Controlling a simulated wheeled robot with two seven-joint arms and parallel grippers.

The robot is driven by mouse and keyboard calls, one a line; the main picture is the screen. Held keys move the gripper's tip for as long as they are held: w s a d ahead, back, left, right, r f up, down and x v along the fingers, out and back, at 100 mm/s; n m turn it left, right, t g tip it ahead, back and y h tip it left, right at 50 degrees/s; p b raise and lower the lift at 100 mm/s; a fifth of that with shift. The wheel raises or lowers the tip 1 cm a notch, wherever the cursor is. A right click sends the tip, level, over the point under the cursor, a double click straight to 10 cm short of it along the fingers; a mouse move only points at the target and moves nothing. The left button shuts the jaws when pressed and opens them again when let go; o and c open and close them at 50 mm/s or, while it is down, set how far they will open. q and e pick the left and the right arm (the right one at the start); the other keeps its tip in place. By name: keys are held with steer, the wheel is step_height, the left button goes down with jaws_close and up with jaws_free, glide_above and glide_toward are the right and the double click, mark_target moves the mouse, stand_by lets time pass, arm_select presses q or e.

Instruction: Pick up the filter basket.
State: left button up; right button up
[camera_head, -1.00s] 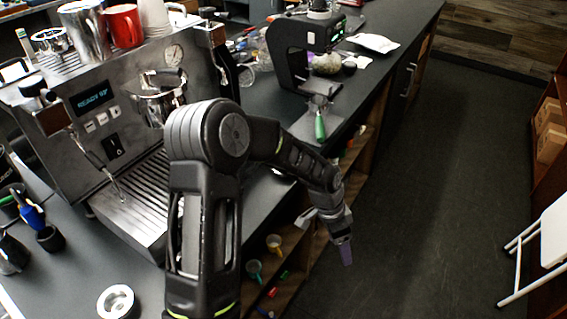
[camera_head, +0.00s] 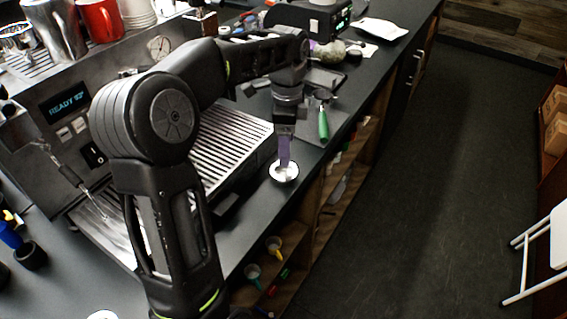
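A small round metal cup, which looks like the filter basket (camera_head: 287,175), sits on the dark counter near its right edge. My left gripper (camera_head: 284,160) points straight down over it, and its purple fingertips reach to or just inside its rim. I cannot tell whether the fingers touch it, or whether they are open or shut, because they overlap from this side. A second round metal piece (camera_head: 102,315) is cut off by the bottom edge. My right gripper is not in view.
The espresso machine (camera_head: 62,106) and its slatted drip tray (camera_head: 235,140) stand left of the cup. A green-handled portafilter (camera_head: 323,124) lies beyond it. Below the counter edge are open shelves (camera_head: 300,250) with small coloured items.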

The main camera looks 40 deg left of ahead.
mark_target(286, 175)
arm_select(q)
steer(key=shift+s+d+f, duration=0.1)
steer(key=shift+f, duration=1.15)
steer(key=shift+s+f+p, duration=0.1)
steer(key=shift+f+p, duration=0.7)
steer(key=shift+f, duration=1.85)
steer(key=c, duration=1)
steer(key=shift+c, duration=0.2)
steer(key=shift+r, duration=0.1)
